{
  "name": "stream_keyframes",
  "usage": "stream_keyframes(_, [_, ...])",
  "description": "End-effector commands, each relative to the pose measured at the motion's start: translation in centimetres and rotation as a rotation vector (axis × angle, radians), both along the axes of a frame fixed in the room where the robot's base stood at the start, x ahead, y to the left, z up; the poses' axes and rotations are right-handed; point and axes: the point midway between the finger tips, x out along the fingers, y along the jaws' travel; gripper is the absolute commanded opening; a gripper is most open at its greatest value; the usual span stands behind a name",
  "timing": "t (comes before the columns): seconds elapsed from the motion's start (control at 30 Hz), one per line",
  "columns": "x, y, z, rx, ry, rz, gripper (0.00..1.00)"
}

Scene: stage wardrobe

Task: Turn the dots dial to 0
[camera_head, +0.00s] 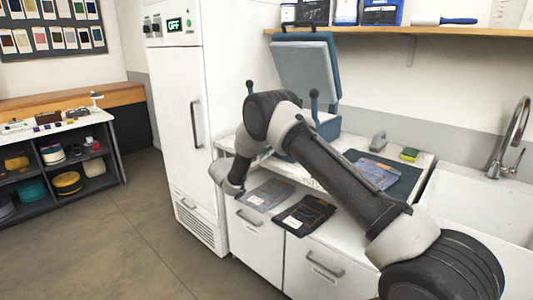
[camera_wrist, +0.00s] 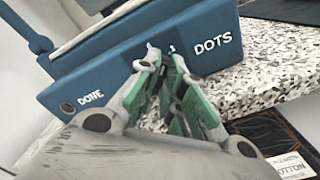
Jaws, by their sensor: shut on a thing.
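The blue press (camera_head: 305,72) stands on the speckled counter with its lid raised. In the wrist view its blue front (camera_wrist: 95,75) carries the white words DONE at the left and DOTS at the right. My gripper (camera_wrist: 163,62), with green-padded fingers, is shut on the dots dial (camera_wrist: 153,48) beside the word DOTS. The fingertips cover most of the dial. A small pale mark shows just right of the fingers, but I cannot read the setting. In the head view my arm hides the gripper and the press's front.
A white cabinet (camera_head: 180,110) with an OFF display stands left of the press. Dark packets (camera_head: 305,214) lie at the counter's front edge. A dark mat (camera_head: 398,178), a sponge (camera_head: 410,154) and a sink (camera_head: 470,205) are to the right. A shelf (camera_head: 420,33) runs above.

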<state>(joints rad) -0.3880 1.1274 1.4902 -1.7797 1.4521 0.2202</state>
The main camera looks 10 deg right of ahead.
Motion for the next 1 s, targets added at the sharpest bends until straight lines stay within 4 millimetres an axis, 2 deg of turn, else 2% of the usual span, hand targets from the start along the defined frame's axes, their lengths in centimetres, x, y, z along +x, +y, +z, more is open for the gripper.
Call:
stream_keyframes(0.6, [0.04, 0.17, -0.12, -0.319, 0.442, 0.004, 0.00])
stream_keyframes(1.0, [0.03, 0.17, -0.16, -0.423, 0.586, 0.004, 0.00])
